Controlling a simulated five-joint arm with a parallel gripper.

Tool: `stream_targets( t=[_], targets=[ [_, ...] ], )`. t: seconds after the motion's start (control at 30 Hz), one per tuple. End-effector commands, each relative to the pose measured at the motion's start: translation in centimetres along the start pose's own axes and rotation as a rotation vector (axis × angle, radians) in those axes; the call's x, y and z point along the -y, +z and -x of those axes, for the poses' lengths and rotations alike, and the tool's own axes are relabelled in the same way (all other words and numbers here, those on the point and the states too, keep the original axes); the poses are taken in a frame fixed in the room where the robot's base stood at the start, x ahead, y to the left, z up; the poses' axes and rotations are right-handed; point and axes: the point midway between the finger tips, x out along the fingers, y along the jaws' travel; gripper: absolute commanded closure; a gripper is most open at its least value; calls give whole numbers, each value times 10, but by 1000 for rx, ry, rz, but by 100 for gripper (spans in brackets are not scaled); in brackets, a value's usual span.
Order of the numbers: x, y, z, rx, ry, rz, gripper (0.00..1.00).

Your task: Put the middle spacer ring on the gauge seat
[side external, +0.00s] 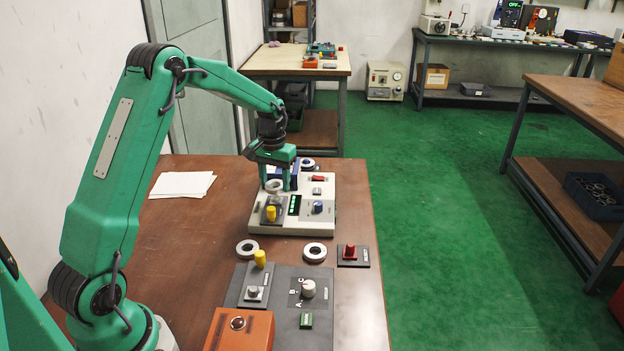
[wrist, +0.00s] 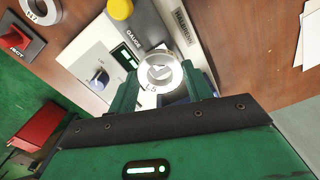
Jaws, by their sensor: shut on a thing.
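My gripper (side external: 281,187) is shut on a pale spacer ring (side external: 274,186) above the far part of the cream gauge box (side external: 262,228). In the wrist view the held ring (wrist: 151,84) sits between the green fingers, tilted in the picture, with small partly legible marking on its rim. A dark plate with a yellow knob (side external: 271,212) is on the box's near left. The wrist view shows the yellow knob (wrist: 121,8) beside a grey strip marked GAUGE. The seat is not clearly visible; fingers and ring cover part of the box top.
Two loose rings, a left one (side external: 247,248) and a right one (side external: 314,252), lie nearer on the brown table. A red knob plate (side external: 351,256), control panel (side external: 308,288) and orange box (side external: 240,329) are nearer. White papers (side external: 182,184) lie left.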

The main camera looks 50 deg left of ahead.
Motion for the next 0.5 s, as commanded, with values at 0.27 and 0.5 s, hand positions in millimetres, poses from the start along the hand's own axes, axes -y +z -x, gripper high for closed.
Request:
stream_targets(
  t=[0.27,0.5],
  targets=[
    [0,0,0,-1,0,0,79],
    [0,0,-4,-1,0,0,79]
  ],
)
